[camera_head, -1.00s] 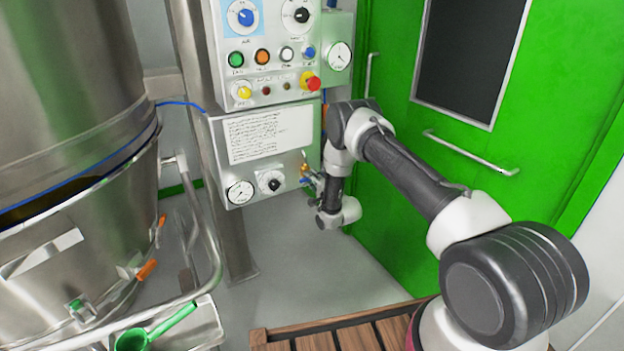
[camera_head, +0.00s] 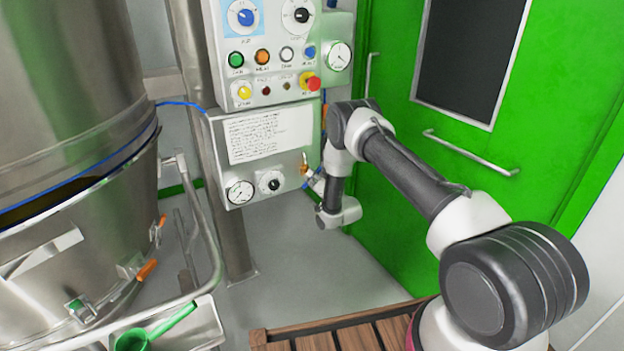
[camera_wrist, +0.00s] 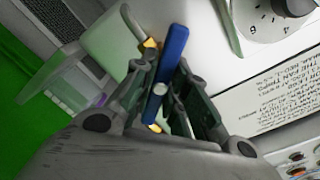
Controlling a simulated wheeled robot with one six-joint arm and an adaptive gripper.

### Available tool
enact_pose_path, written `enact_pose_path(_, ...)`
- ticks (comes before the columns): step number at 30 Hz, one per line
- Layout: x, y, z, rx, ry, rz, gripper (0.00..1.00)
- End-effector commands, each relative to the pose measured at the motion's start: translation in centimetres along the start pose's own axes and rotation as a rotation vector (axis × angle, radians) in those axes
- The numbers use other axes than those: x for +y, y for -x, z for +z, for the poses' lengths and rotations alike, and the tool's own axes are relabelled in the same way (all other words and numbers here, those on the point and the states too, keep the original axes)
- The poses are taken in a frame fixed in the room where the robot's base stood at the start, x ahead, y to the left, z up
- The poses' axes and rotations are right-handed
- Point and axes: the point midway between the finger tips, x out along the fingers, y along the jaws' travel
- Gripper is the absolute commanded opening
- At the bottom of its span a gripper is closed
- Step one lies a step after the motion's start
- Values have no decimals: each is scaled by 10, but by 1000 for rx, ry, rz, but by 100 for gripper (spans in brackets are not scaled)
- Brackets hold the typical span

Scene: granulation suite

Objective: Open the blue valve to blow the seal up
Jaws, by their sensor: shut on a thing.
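The blue valve handle (camera_wrist: 175,48) is a flat blue lever that runs upright and slightly tilted in the wrist view. My gripper (camera_wrist: 166,80) has its fingers on both sides of the lever and is shut on it. A round metal pivot (camera_wrist: 160,89) shows on the lever's face. Brass parts of the valve (camera_wrist: 150,43) show beside the lever. In the head view my gripper (camera_head: 315,182) is at the right edge of the lower white panel, close to a brass fitting (camera_head: 304,169). My wrist and gripper hide most of the valve there.
The white control panel (camera_head: 265,140) carries a gauge (camera_head: 240,192) and a black knob (camera_head: 270,182) left of my gripper. A green door (camera_head: 400,210) stands close behind my arm. A steel vessel (camera_head: 70,100) fills the left. Grey floor (camera_head: 300,270) is open below.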

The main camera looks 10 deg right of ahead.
Motion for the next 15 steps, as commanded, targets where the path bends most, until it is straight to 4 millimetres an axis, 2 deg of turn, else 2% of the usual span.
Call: enact_pose_path(15, 1, 1, 1, -2, 484, 2, 0)
